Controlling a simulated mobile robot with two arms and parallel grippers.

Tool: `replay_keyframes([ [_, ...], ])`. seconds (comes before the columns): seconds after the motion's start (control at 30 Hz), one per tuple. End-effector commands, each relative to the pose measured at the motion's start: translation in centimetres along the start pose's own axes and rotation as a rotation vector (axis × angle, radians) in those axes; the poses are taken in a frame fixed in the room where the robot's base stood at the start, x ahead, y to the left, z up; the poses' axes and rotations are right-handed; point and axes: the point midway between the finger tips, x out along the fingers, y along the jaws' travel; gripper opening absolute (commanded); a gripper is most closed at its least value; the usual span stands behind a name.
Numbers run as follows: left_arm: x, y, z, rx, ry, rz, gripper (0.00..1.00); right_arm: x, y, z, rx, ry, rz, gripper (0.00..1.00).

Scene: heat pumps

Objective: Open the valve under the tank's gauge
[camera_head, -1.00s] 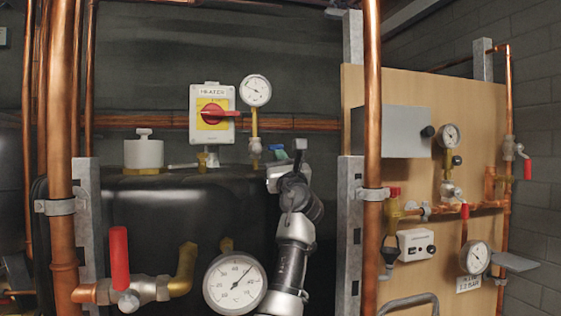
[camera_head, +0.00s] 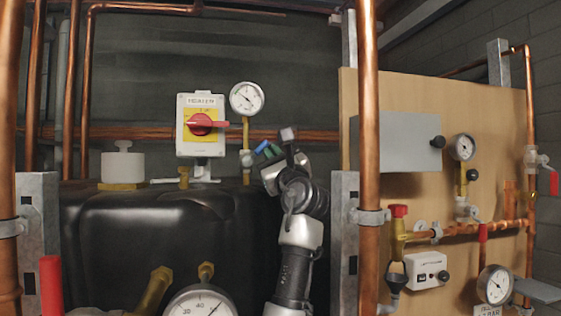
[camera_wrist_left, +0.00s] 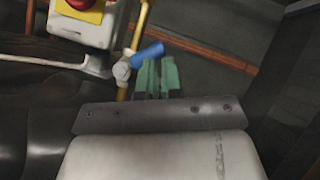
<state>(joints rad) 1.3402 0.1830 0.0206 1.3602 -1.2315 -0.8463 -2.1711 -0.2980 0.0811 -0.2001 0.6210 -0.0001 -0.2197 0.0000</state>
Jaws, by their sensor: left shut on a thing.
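The tank (camera_head: 140,235) is large and black. The round white gauge (camera_head: 247,98) stands above it on a thin brass pipe. Under the gauge is a small valve (camera_head: 247,158) with a blue handle (camera_head: 263,147), which slants up to the right. My right gripper is not in view.
A heater switch box (camera_head: 201,125) with a red knob is left of the gauge. A white cap (camera_head: 123,165) sits on the tank. A vertical copper pipe (camera_head: 369,200) stands right of my arm, before a wooden board (camera_head: 410,180) with more gauges and valves.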

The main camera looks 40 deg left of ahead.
Motion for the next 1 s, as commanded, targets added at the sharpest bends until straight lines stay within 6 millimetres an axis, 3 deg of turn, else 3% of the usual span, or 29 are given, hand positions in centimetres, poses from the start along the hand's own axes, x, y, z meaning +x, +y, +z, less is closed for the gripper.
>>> replay_keyframes([
  [0.23, 0.8, 0.1, 1.6, 0.002, -0.001, -0.003, 0.0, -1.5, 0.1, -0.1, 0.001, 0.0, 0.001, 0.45],
  [0.4, 1.2, 0.1, 2.3, -0.12, 0.0, 0.078, 0.0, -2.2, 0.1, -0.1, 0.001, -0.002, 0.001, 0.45],
  [1.0, 2.1, 1.0, 3.5, -0.112, -0.001, 0.074, 0.0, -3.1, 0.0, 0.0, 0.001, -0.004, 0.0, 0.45],
])
